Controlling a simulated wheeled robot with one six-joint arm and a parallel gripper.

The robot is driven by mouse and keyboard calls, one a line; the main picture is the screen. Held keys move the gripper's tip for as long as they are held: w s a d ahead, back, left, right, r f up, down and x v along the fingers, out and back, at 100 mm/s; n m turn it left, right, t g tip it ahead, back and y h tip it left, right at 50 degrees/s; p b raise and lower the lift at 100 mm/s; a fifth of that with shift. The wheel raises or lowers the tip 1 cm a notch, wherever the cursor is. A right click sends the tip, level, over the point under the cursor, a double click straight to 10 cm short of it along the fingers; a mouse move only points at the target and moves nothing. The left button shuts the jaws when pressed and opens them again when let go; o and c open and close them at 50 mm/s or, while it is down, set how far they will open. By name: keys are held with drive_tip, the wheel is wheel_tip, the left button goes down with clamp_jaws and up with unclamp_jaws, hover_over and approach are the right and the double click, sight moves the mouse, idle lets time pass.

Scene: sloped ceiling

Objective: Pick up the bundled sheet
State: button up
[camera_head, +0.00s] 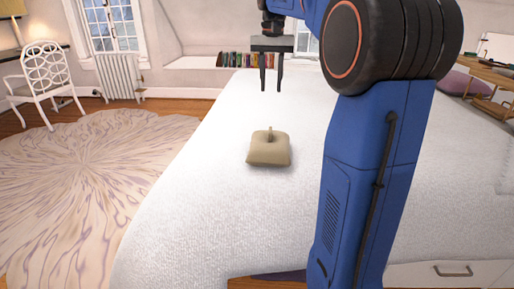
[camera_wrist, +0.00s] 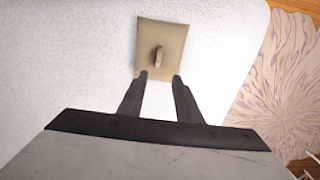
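The bundled sheet appears to be the tan, cushion-like bundle (camera_head: 268,152) with a small upright tab on top. It lies on the white bed (camera_head: 200,200) in the head view. In the wrist view the bundle (camera_wrist: 172,40) shows from above, past my fingertips. My gripper (camera_head: 271,88) is open and empty, pointing down in the air above the bed, apart from the bundle. In the wrist view the two fingers of my gripper (camera_wrist: 159,76) are spread with a gap between them.
A patterned round rug (camera_head: 85,185) covers the floor left of the bed. A white chair (camera_head: 43,80) stands at the far left. A row of books (camera_head: 240,60) is behind the bed. A wooden tray (camera_head: 490,75) and purple pillow (camera_head: 457,84) are at right. The bed around the bundle is clear.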

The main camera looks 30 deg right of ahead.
hover_over(270, 128)
wheel_tip(270, 128, down, 11)
drive_tip(key=shift+d+r, duration=0.15)
drive_tip(key=shift+f, duration=3)
drive_tip(key=shift+c, duration=0.7)
clamp_jaws()
